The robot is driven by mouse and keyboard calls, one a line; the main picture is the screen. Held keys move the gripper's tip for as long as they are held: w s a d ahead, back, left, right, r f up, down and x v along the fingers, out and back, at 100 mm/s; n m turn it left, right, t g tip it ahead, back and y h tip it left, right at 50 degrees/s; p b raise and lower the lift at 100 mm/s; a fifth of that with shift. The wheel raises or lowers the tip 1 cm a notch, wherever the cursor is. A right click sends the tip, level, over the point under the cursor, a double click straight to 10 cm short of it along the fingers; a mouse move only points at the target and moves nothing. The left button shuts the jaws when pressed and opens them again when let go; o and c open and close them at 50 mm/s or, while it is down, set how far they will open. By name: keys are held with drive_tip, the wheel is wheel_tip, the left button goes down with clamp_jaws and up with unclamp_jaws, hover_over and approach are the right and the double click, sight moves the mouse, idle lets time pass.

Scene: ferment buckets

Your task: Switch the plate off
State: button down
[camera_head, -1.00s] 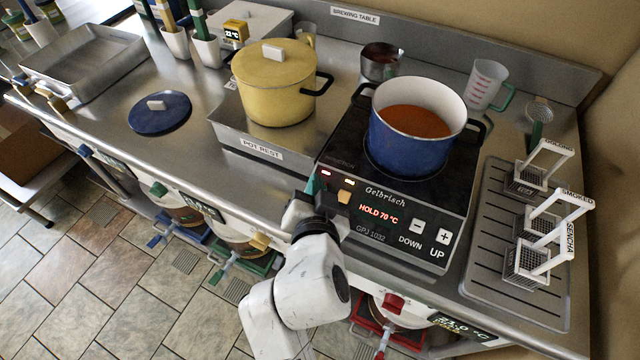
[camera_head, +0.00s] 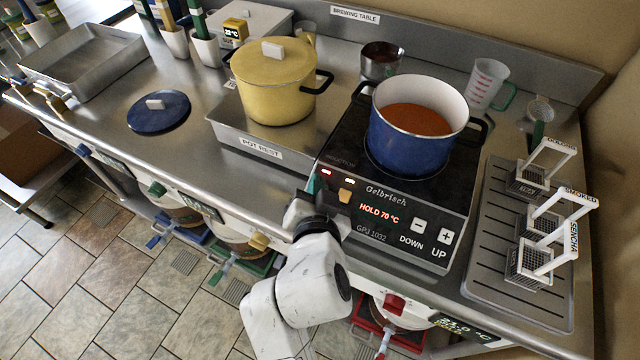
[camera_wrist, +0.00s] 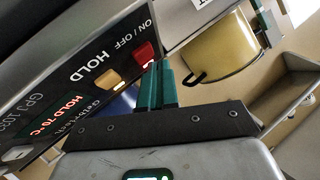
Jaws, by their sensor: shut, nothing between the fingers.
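The black hot plate (camera_head: 385,238) stands on the steel table, and its lit red display (camera_head: 379,213) reads HOLD 70 °C. In the wrist view, the red ON / OFF button (camera_wrist: 143,53) is at the panel's end, beside the tan HOLD button (camera_wrist: 108,78). The HOLD button also shows in the head view (camera_head: 345,195); my gripper seems to hide the red one there. Small lights glow by both buttons. My gripper (camera_wrist: 158,68) is shut and empty, its green fingertips close beside the red button; I cannot tell whether they touch. A blue pot (camera_head: 408,140) of reddish-brown liquid sits on the plate.
A yellow lidded pot (camera_head: 270,88) stands on the pot rest (camera_head: 262,152) left of the plate. A drip tray (camera_head: 490,255) with several small baskets lies to the right. A blue lid (camera_head: 158,112) lies at the left. Fermenting buckets with coloured taps sit below the table edge.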

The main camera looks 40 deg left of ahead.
drive_tip(key=shift+w+f+b, duration=0.2)
drive_tip(key=shift+f+b, duration=0.2)
drive_tip(key=shift+f, duration=0.05)
idle(0.6)
drive_tip(key=shift+r, duration=0.1)
drive_tip(key=shift+s+r+p, duration=0.45)
drive_tip(key=shift+r+p, duration=0.15)
drive_tip(key=shift+r, duration=0.15)
drive_tip(key=s+r+p, duration=0.2)
drive_tip(key=r, duration=0.1)
drive_tip(key=r+p, duration=0.1)
drive_tip(key=r, duration=0.1)
drive_tip(key=shift+s+d+r+p, duration=0.1)
drive_tip(key=shift+s+d+p, duration=0.3)
idle(0.6)
